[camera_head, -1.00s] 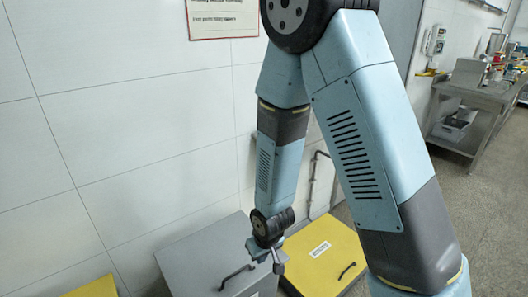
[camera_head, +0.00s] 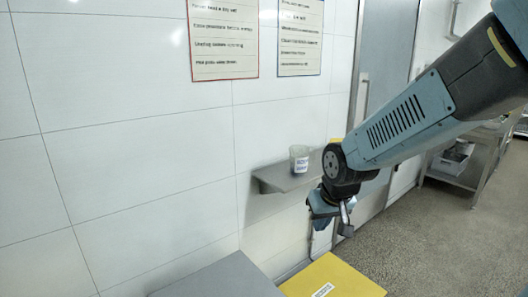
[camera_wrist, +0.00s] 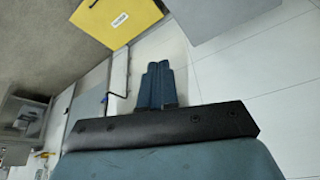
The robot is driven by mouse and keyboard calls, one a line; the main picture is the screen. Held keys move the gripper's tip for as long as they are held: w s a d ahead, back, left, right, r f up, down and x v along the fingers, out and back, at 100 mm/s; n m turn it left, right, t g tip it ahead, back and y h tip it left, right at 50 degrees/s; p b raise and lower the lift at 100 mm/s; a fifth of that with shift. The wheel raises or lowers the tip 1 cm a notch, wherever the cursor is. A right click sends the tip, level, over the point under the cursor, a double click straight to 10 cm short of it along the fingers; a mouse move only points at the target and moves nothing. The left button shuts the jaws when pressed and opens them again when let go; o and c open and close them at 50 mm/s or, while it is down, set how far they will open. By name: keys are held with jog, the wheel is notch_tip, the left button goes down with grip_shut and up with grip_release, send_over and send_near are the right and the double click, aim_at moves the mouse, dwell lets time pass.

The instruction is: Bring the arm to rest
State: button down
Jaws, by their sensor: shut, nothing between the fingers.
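My arm reaches in from the upper right in the head view and bends at a dark wrist joint. My gripper (camera_head: 345,218) hangs below that joint, in front of the tiled wall and above the yellow-topped box. In the wrist view my gripper (camera_wrist: 157,68) shows its two blue-grey fingers side by side, shut with nothing between them. It touches nothing that I can see.
A small wall shelf (camera_head: 288,178) holding a labelled beaker (camera_head: 299,158) is just left of my wrist. The yellow-topped box (camera_head: 335,277) and a grey-topped box (camera_head: 220,277) stand below. A steel table (camera_head: 470,165) stands at the right. Floor between is clear.

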jog(key=s+d+r+m+t+h, duration=0.1)
jog(key=s+d+r+m, duration=0.1)
jog(key=s+d+r, duration=0.7)
jog(key=s+r, duration=0.3)
jog(key=r, duration=0.1)
jog(key=shift+s+d+m, duration=0.2)
jog(key=shift+d+m, duration=0.1)
jog(key=shift+d, duration=0.05)
jog(key=c, duration=1.8)
grip_release()
